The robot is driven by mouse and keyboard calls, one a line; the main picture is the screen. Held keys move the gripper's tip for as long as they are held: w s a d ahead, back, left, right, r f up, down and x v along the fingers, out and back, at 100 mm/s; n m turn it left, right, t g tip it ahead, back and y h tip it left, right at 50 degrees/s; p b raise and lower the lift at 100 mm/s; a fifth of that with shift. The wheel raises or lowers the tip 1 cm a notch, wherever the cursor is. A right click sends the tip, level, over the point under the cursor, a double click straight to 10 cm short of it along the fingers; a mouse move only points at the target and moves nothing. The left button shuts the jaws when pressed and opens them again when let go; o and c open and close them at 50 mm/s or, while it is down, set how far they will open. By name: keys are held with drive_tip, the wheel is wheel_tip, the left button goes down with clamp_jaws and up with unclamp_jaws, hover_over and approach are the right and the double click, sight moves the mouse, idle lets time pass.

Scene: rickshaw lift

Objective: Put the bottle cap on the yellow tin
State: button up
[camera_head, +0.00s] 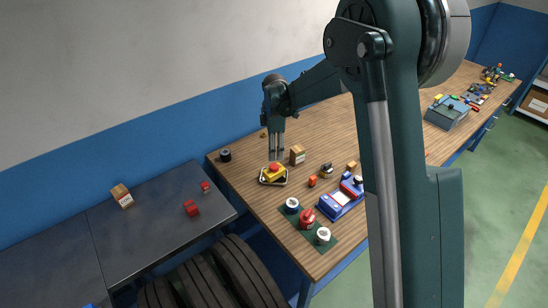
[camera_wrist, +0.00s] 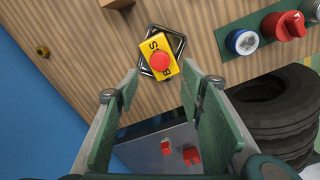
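My gripper (camera_head: 276,155) is open and points down over the table, just above a yellow block with a rounded red top (camera_head: 274,172). In the wrist view, the gap between my fingers (camera_wrist: 158,82) is empty. The yellow block (camera_wrist: 158,45) has dark lettering and sits tilted on a dark-rimmed square tray (camera_wrist: 180,42) beyond my fingertips. I cannot tell if this block is the yellow tin. I cannot surely make out a bottle cap. A small brass-coloured piece (camera_wrist: 42,51) lies on the wood at the left.
A wooden block (camera_head: 297,155) stands close right of my gripper. A black cylinder (camera_head: 225,155) is at the table's left end. A green mat (camera_head: 308,226) holds several round items; a blue device (camera_head: 341,203) lies beside it. Red pieces (camera_head: 191,208) lie on a lower dark table. Tyres (camera_head: 215,280) stand below.

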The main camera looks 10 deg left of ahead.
drive_tip(key=shift+r, duration=1.65)
drive_tip(key=s+d+r+m+t, duration=0.3)
drive_tip(key=s+d+r+m, duration=0.8)
drive_tip(key=s+d+r, duration=0.85)
drive_tip(key=s+d+m+t, duration=0.1)
drive_tip(key=s+d+m, duration=0.2)
drive_tip(key=s, duration=0.4)
drive_tip(key=s+d+f+m+t, duration=0.1)
drive_tip(key=s+d+m, duration=0.3)
drive_tip(key=s+d, duration=0.2)
drive_tip(key=s+d+m+t, duration=0.2)
drive_tip(key=s+d+m, duration=0.1)
drive_tip(key=s, duration=0.7)
drive_tip(key=shift+d+f+m, duration=0.3)
drive_tip(key=shift+d+f, duration=0.05)
drive_tip(key=shift+d, duration=0.4)
